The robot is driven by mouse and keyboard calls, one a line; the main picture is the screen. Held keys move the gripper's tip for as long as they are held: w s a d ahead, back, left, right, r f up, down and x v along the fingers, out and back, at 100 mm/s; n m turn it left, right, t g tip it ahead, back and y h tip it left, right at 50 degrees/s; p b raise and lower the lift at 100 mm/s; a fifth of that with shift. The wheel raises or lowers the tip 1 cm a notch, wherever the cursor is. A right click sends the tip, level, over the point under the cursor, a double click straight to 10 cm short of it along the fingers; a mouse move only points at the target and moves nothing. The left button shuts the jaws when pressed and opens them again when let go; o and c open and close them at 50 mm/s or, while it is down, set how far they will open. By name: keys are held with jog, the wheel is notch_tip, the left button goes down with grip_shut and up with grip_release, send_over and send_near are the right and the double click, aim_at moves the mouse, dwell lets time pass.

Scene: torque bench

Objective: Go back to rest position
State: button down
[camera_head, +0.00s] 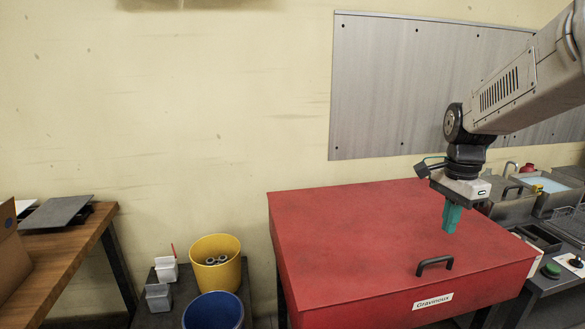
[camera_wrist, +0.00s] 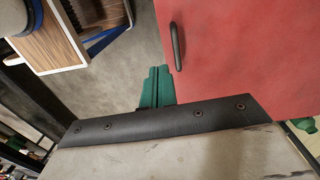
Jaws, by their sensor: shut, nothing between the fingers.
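My gripper (camera_head: 451,216) hangs from my arm above the right part of a red cabinet lid, pointing down, with its teal fingers together and nothing between them. In the wrist view the teal fingers (camera_wrist: 158,86) also show closed side by side. The red lid (camera_head: 345,225) is shut, with a black handle (camera_head: 435,263) and a "Gravinoux" label on its front. The handle also shows in the wrist view (camera_wrist: 175,46), a little beyond the fingertips and apart from them.
A wooden table (camera_head: 62,250) stands at the left. A yellow bucket (camera_head: 232,276), a blue bucket (camera_head: 213,312) and small grey bins stand low beside the red cabinet. A bench with a sink (camera_head: 543,184) is at the right. A grey panel (camera_head: 385,90) is on the wall behind.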

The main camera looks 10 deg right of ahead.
jog(key=s+a+r+n+t, duration=0.1)
jog(key=s+a+r+n, duration=0.1)
jog(key=s+a+n, duration=1.4)
jog(key=shift+s+n+t, duration=0.4)
jog(key=shift+s+n, duration=0.3)
jog(key=shift+s, duration=1.35)
jog(key=shift+a, duration=0.1)
